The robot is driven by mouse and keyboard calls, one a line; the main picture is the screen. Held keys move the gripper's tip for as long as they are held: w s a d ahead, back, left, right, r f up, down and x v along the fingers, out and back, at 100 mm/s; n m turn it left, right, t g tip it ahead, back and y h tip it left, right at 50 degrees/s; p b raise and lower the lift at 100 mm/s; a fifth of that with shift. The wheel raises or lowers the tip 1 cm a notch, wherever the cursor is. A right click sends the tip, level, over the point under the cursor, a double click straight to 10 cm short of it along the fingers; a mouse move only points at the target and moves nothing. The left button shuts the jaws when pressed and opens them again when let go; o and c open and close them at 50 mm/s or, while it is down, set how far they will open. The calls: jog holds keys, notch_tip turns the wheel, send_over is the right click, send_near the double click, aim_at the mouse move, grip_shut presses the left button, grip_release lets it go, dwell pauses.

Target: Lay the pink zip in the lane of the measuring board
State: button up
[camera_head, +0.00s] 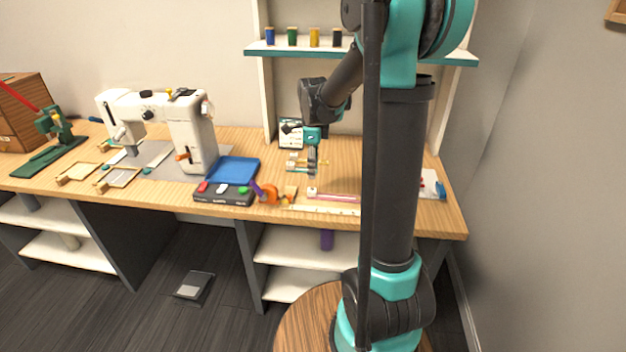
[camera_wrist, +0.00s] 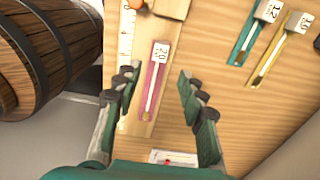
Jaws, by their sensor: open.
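The pink zip (camera_wrist: 151,92), with a white numbered tag (camera_wrist: 160,52) at its far end, lies flat on the measuring board (camera_wrist: 178,60) beside its white ruler strip (camera_wrist: 125,40) and roughly parallel to it. In the head view the pink zip (camera_head: 340,197) shows as a thin line near the table's front edge, behind the ruler (camera_head: 322,209). My gripper (camera_wrist: 156,80) is open and empty, with one finger on each side of the zip in the wrist picture. Contact cannot be told.
A teal zip (camera_wrist: 243,44) and a yellow zip (camera_wrist: 266,62) lie to the right in the wrist view. A dark button box (camera_head: 225,194), an orange tape dispenser (camera_head: 268,193) and a sewing machine (camera_head: 165,125) stand left. A barrel (camera_wrist: 45,50) is beyond the table edge.

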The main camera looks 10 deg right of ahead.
jog(key=s+d+f+n+t, duration=0.2)
jog(key=s+f+n, duration=0.1)
jog(key=s+n, duration=0.7)
jog(key=s+d+f+n+t, duration=0.2)
jog(key=s+f+n, duration=0.1)
jog(key=s+n, duration=0.8)
jog(key=shift+s+n, duration=0.3)
jog(key=shift+s, duration=0.25)
